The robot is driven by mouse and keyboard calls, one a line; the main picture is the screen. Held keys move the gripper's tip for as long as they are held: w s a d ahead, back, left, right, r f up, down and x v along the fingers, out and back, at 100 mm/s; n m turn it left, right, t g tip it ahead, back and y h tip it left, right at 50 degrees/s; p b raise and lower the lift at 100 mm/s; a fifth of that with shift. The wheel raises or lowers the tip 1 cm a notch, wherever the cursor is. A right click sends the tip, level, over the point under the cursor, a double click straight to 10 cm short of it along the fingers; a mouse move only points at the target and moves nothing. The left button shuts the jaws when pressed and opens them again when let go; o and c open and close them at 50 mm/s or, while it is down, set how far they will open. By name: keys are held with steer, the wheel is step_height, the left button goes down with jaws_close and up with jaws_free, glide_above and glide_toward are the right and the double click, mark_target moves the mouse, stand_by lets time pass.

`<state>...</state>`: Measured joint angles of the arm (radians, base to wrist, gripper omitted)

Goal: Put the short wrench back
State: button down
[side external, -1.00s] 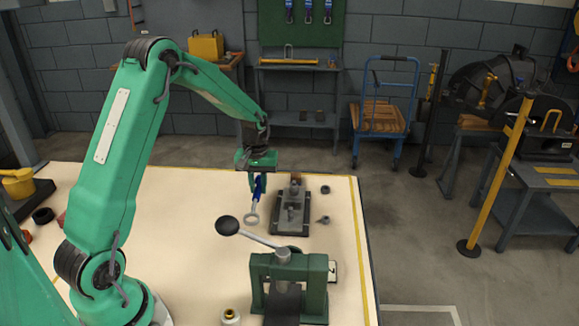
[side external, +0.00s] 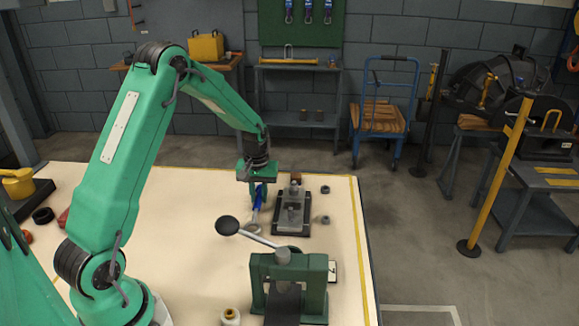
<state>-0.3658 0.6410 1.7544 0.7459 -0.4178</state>
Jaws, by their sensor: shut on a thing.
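My gripper (side external: 258,191) is above the cream table, left of a grey fixture on a dark base. It is shut on the short wrench (side external: 258,199), which has a blue handle and a pale ring end. The wrench hangs down from the jaws, tilted, with its ring end low and toward the lower left. The ring is close to the table; I cannot tell whether it touches. The jaws hide the upper end of the handle.
The grey fixture (side external: 292,208) stands just right of the wrench, with small dark rings (side external: 325,190) beyond it. A green press (side external: 288,280) with a black-knobbed lever (side external: 227,225) stands in front, its knob close to the wrench ring.

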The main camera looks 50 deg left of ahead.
steer(key=shift+f, duration=0.25)
stand_by(0.7)
steer(key=c, duration=0.7)
jaws_free()
steer(key=shift+c, duration=0.2)
steer(key=shift+r, duration=0.1)
steer(key=shift+r, duration=3.4)
